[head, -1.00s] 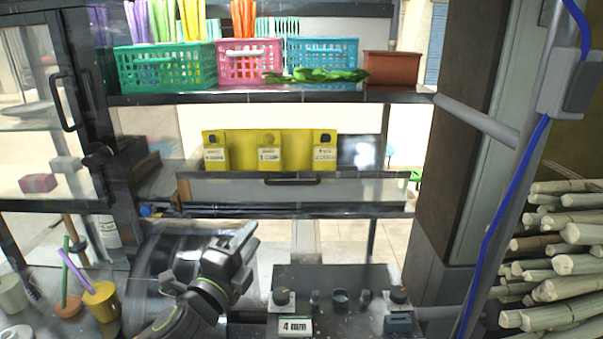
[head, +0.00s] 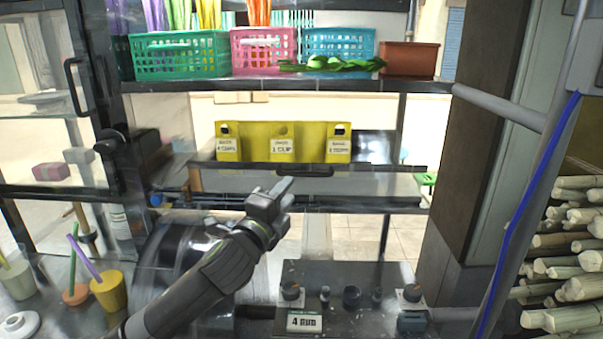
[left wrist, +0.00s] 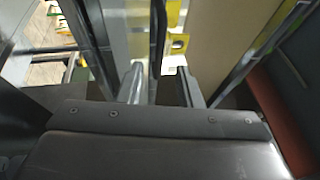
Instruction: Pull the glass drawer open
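The glass drawer (head: 370,185) is a wide, clear-grey panel under a shelf, below a yellow holder. Its dark bar handle (head: 318,173) is at the middle of its top edge. My left gripper (head: 285,188) is just below and left of the handle in the head view, its fingers pointing up and right. In the left wrist view, the left gripper (left wrist: 160,88) has its two fingers apart with nothing held. The dark handle (left wrist: 157,35) runs lengthwise ahead of the gap between them. I cannot tell whether they touch. My right gripper is not in view.
A yellow holder (head: 255,140) with labelled slots stands above the drawer. Coloured baskets (head: 180,58) fill the upper shelf. A glass-door cabinet (head: 35,150) is at left, a dark control box (head: 350,275) below, and sugarcane stalks (head: 565,250) at right.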

